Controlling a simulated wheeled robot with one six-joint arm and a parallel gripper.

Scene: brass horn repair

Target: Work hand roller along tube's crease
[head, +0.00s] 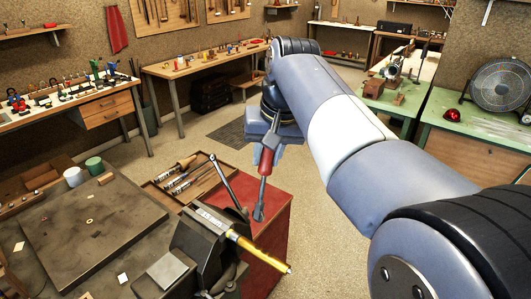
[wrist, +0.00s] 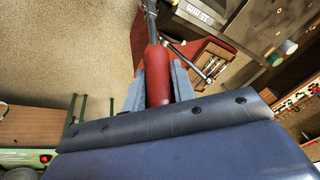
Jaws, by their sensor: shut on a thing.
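The hand roller (head: 266,162) has a red handle and a grey metal shaft ending in a small head. My gripper (head: 264,143) is shut on its handle, and the shaft points down. The red handle of the roller (wrist: 158,72) also shows between the fingers of my gripper (wrist: 157,78) in the wrist view. The brass tube (head: 262,252) sticks out of the dark vise (head: 203,238) toward the lower right. The roller's head shows above the tube in the head view, apart from it. The crease is too small to make out.
A red-topped cabinet (head: 268,222) stands beside the vise. A wooden tray of tools (head: 165,200) lies behind the vise. A dark board (head: 75,240) covers the bench at left. Open floor (head: 330,215) lies to the right.

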